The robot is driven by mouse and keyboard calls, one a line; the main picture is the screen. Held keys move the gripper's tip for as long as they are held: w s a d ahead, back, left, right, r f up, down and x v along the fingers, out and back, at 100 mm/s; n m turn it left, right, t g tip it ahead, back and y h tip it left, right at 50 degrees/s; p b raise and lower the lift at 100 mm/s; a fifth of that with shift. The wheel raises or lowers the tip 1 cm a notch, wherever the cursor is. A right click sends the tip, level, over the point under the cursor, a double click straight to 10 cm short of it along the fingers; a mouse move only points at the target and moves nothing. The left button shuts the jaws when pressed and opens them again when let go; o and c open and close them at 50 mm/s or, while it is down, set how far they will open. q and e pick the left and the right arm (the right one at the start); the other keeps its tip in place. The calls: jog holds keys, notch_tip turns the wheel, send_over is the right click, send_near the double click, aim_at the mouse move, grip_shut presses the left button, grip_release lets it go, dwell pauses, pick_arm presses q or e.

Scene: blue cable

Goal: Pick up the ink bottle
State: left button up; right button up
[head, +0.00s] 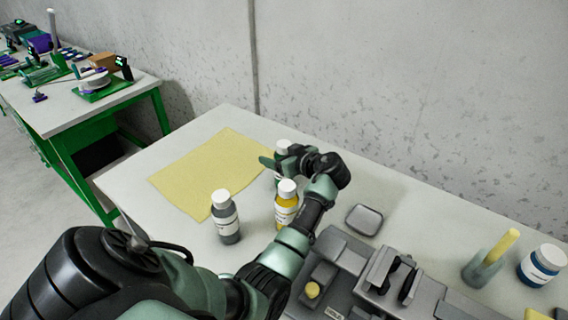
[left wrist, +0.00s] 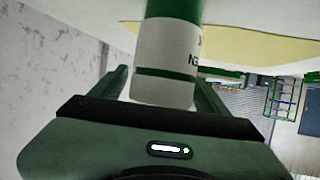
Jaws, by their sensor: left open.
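Several white-capped bottles stand on the table; I cannot tell from their labels which one is the ink bottle. A green bottle with a white label (left wrist: 167,55) is between the fingers of my left gripper (left wrist: 162,82) in the left wrist view, with the fingers open on either side. In the head view my left gripper (head: 276,163) partly hides this green bottle (head: 283,146). A yellow bottle (head: 286,210) stands just in front of the gripper, under my forearm. A dark grey bottle (head: 227,222) stands to its left. My right gripper is not in view.
A yellow sheet (head: 205,172) lies flat on the table, left of the gripper. A small grey tray (head: 364,219) and a grey fixture (head: 345,265) are to the right. A blue jar (head: 542,265) stands at far right. The wall (head: 400,90) is behind.

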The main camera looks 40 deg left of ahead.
pick_arm(q)
grip_shut()
jog(key=shift+r, duration=0.2)
notch_tip(320, 180, up, 20)
jog(key=b, duration=0.1)
jog(key=shift+f, duration=0.15)
dwell(0.4)
